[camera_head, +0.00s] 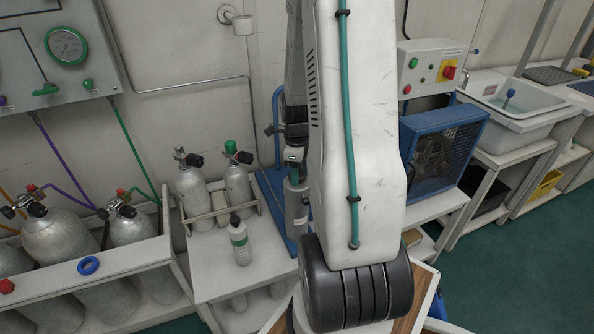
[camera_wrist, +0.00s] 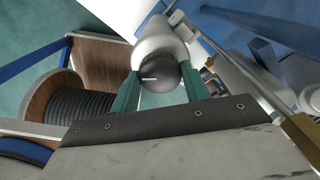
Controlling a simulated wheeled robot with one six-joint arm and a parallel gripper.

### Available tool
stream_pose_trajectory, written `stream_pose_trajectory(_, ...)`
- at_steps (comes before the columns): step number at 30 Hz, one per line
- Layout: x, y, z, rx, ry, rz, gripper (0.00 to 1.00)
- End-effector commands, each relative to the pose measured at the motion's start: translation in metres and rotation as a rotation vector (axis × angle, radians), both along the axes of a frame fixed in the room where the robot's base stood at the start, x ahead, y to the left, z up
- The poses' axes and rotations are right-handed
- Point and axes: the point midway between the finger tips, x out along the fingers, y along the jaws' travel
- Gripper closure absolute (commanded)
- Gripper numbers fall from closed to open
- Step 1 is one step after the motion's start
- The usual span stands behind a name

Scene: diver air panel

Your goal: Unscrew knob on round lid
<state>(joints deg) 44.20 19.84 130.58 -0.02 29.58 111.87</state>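A dark, round knob (camera_wrist: 158,78) with a pale line across it shows at the upper middle of the wrist view. It sits at the near end of a white rounded body (camera_wrist: 163,40); I cannot make out the lid's edge. My gripper (camera_wrist: 160,80) has its two green fingers on either side of the knob, which fills the space between them with no clear gap. Whether the fingers press on it cannot be seen. In the head view my gripper and the knob cannot be made out, with my arm covering the middle.
A wooden reel wound with dark hose (camera_wrist: 80,103) lies left of the fingers in the wrist view. The head view shows a white bottle (camera_head: 239,243) on a bench, air cylinders (camera_head: 57,238) at left, a blue caged machine (camera_head: 440,155) and a sink (camera_head: 512,97) at right.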

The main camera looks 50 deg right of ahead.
Motion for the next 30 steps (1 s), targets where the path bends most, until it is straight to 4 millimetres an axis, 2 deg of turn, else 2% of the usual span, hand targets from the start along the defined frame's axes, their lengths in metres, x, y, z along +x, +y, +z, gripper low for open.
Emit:
stream_pose_trajectory(8,0.0001,-0.0002,0.0003,0.000,0.000,0.020,0.77)
stream_pose_trajectory(14,0.0002,-0.0001,0.0004,-0.001,0.000,0.103,0.77)
stream_pose_trajectory(30,0.0003,-0.0002,0.0007,-0.002,-0.001,0.510,0.77)
